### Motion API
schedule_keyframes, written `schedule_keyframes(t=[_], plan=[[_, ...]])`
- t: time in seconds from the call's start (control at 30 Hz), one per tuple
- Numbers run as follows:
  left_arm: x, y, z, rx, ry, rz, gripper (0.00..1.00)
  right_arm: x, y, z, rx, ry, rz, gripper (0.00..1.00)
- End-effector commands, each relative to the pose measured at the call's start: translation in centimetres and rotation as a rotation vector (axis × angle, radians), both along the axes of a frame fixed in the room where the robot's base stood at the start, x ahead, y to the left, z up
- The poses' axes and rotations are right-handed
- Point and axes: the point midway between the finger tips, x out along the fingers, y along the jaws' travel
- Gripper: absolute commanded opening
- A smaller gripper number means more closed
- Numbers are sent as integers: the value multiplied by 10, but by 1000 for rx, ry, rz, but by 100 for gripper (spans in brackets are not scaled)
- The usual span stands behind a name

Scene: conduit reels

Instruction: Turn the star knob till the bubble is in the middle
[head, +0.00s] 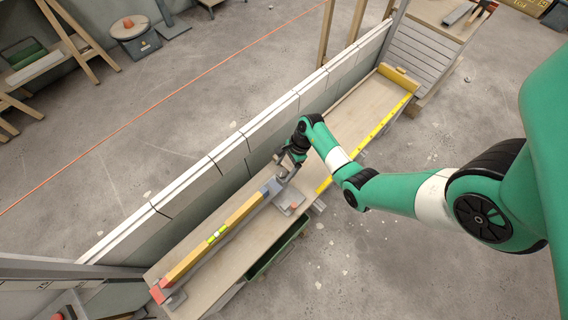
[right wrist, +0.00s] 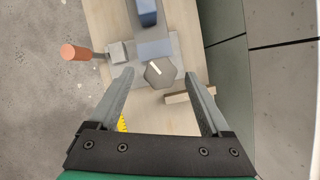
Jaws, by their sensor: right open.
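The star knob (right wrist: 161,73), a grey many-sided piece with a pale mark on top, sits on a grey plate in the right wrist view. My right gripper (right wrist: 159,76) is open, its two fingers on either side of the knob with gaps visible; I cannot tell its height above it. In the head view the right gripper (head: 286,165) is at the far end of the yellow level (head: 191,259) and largely hides the knob. The level's bright vial (head: 217,235) shows, but the bubble is too small to place. My left gripper is not in view.
An orange-handled clamp (right wrist: 75,52) stands beside the knob; its orange end shows in the head view (head: 294,206). A low panelled wall (head: 230,160) runs along the bench's left side. A yellow rule (head: 365,143) edges the bench.

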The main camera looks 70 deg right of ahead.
Motion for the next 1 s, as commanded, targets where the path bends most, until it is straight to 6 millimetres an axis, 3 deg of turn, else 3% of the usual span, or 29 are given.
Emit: schedule_keyframes(t=[0.2, 0.43, 0.6, 1.0], plan=[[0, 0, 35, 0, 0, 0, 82, -12, -13, 50, -3, -3, -4, 82], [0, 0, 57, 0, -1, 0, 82, -25, -26, 93, -2, -2, -2, 82], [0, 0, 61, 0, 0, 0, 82, -29, -30, 103, -1, -1, -1, 82], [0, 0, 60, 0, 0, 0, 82, -30, -30, 102, -1, -1, 0, 82]])
